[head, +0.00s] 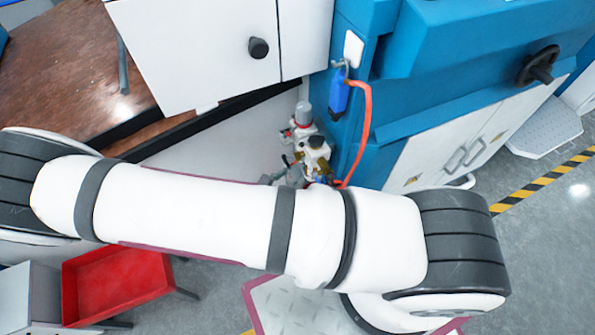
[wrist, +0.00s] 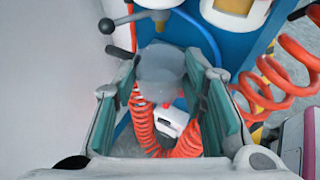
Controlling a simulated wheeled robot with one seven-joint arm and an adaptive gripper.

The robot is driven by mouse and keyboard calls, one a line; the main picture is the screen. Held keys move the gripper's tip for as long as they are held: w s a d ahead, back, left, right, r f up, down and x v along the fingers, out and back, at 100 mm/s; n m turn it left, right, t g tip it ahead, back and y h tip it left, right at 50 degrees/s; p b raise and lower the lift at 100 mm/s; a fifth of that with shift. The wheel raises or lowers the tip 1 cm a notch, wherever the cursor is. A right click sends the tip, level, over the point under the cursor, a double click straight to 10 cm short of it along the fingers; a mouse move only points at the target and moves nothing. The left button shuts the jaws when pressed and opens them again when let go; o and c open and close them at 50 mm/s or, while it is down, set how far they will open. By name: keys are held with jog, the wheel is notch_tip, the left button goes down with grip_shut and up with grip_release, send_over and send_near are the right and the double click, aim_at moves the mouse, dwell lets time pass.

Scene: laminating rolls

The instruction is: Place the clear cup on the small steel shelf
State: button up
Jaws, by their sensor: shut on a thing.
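In the wrist view my gripper (wrist: 166,98) has its two green-padded fingers on either side of a clear, greyish see-through cup (wrist: 160,66), and it is shut on the cup. A red coiled hose (wrist: 141,118) and a white part show behind and below the cup. In the head view my arm crosses the picture, and I cannot make out the gripper or the held cup there. I cannot pick out the small steel shelf with certainty in either view.
A blue machine (head: 440,85) with white doors stands at the right. Air fittings (head: 305,140) with a clear bowl, and an orange hose (head: 365,125), are close beside it. A white cabinet (head: 200,50), a brown worktop (head: 60,65) and a red tray (head: 115,280) are at left.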

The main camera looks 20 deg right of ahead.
aim_at(298, 171)
jog(key=d, duration=0.1)
jog(key=w+d, duration=0.1)
jog(key=d+b, duration=0.1)
jog(key=shift+w+d, duration=0.15)
jog(key=shift+w, duration=0.2)
jog(key=shift+w+d+f, duration=0.1)
jog(key=shift+f, duration=0.1)
jog(key=shift+f+b, duration=0.1)
jog(key=shift+b, duration=0.25)
jog(key=shift+f, duration=0.15)
jog(key=o, duration=1.3)
jog(key=shift+c, duration=0.2)
